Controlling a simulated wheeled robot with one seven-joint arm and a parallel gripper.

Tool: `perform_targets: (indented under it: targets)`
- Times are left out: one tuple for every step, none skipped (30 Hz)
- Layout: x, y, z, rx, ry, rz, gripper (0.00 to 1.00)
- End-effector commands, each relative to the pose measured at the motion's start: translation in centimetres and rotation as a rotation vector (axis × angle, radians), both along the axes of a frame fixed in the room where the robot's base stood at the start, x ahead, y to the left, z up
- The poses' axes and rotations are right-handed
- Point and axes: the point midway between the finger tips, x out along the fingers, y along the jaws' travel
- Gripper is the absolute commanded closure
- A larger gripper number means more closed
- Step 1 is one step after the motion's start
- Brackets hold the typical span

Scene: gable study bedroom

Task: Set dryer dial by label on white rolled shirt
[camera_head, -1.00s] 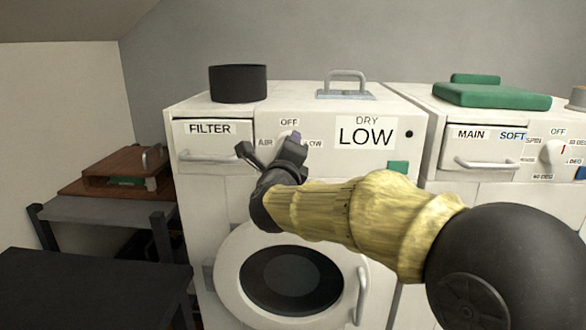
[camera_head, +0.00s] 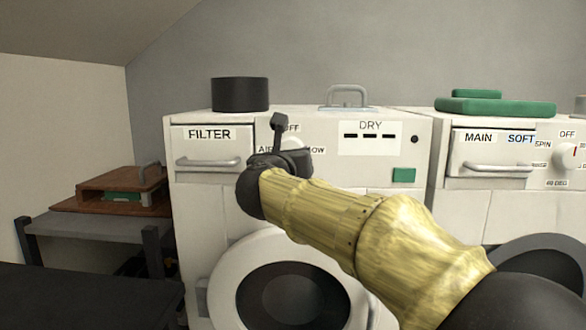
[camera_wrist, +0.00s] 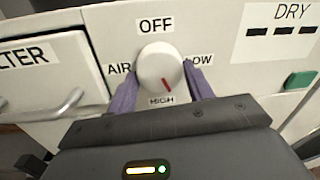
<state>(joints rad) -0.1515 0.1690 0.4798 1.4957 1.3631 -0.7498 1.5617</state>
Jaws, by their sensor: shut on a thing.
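The dryer dial (camera_wrist: 158,66) is a white round knob with a red mark. In the wrist view the mark points down and slightly right, close to HIGH (camera_wrist: 162,100); OFF is above, AIR left and LOW right. My gripper (camera_wrist: 162,77) is shut on the dial, a purple finger on each side. In the head view my gripper (camera_head: 283,142) partly covers the dial and labels. The dryer (camera_head: 210,215) display (camera_head: 370,135) shows DRY with three dashes. No white rolled shirt or its label is in view.
A green button (camera_head: 403,175) sits below the display. The FILTER drawer (camera_head: 210,142) is left of the dial. A black round container (camera_head: 240,95) and a metal handle (camera_head: 347,92) are on top. The washer (camera_head: 480,205) stands to the right.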

Motion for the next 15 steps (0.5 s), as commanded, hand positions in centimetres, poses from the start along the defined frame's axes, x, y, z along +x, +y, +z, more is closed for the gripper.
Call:
perform_targets:
  targets:
    - [0.1, -0.07, -0.6, 0.046, 0.002, -0.002, 0.71]
    - [0.11, -0.07, -0.6, 0.073, 0.001, -0.002, 0.71]
    - [0.13, -0.09, -0.6, 0.107, 0.0, -0.002, 0.71]
    - [0.14, -0.1, -0.56, 0.132, -0.001, -0.003, 0.71]
    - [0.14, -0.13, -0.57, 0.156, 0.0, -0.004, 0.71]
    - [0.15, -0.14, -0.56, 0.186, -0.002, -0.004, 0.71]
    - [0.16, -0.15, -0.54, 0.208, -0.003, -0.004, 0.71]
    - [0.16, -0.16, -0.53, 0.228, -0.003, -0.005, 0.71]
    - [0.17, -0.17, -0.53, 0.252, -0.004, -0.005, 0.71]
    - [0.18, -0.18, -0.52, 0.271, -0.004, -0.005, 0.71]
    - [0.18, -0.18, -0.51, 0.287, -0.004, -0.006, 0.71]
    - [0.19, -0.2, -0.48, 0.306, -0.004, -0.006, 0.72]
    - [0.19, -0.2, -0.46, 0.318, -0.005, -0.006, 0.71]
    - [0.19, -0.21, -0.46, 0.33, -0.005, -0.006, 0.71]
    - [0.2, -0.21, -0.47, 0.343, -0.005, -0.007, 0.71]
